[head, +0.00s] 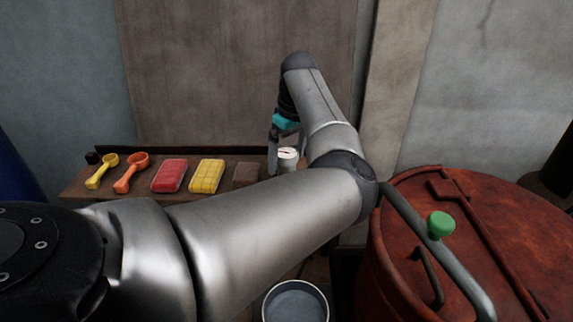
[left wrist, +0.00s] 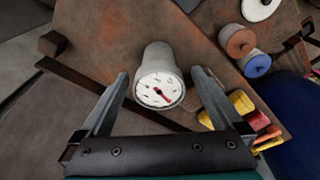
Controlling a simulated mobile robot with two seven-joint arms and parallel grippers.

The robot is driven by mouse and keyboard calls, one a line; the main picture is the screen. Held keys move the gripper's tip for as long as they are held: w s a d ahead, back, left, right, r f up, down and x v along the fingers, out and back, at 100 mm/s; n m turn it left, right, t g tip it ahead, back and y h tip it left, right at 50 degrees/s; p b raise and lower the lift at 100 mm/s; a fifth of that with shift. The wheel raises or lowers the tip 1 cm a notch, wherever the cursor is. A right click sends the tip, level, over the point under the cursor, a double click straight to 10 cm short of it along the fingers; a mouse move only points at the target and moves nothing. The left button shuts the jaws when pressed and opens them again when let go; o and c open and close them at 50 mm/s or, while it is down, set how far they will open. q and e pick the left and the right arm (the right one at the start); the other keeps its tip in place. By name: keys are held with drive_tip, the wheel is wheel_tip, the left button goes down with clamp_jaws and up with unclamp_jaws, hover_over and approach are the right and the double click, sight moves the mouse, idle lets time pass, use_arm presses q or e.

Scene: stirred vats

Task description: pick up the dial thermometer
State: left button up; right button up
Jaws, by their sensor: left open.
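The dial thermometer (left wrist: 160,92) has a grey-white cylindrical body and a white round face with a red needle. In the left wrist view it sits between the two spread fingers of my left gripper (left wrist: 160,76), with a gap visible on each side. In the head view the thermometer (head: 288,160) stands on the right part of a wooden shelf, partly hidden by my gripper and arm. My left gripper (head: 282,150) is open there, pointing down around it. My right gripper is not in view.
On the shelf (head: 75,190) lie a yellow scoop (head: 102,171), an orange scoop (head: 131,173), a red block (head: 169,175), a yellow block (head: 206,176) and a brown block (head: 245,174). A rusty red vat (head: 400,250) stands right, a bucket (head: 295,289) below.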

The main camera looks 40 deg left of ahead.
use_arm(q)
drive_tip(key=shift+a+f, duration=0.2)
drive_tip(key=shift+f, duration=1.25)
drive_tip(key=shift+w, duration=0.1)
drive_tip(key=shift+c, duration=0.4)
drive_tip(key=shift+r, duration=0.1)
drive_tip(key=c, duration=1.4)
drive_tip(key=shift+c, duration=0.2)
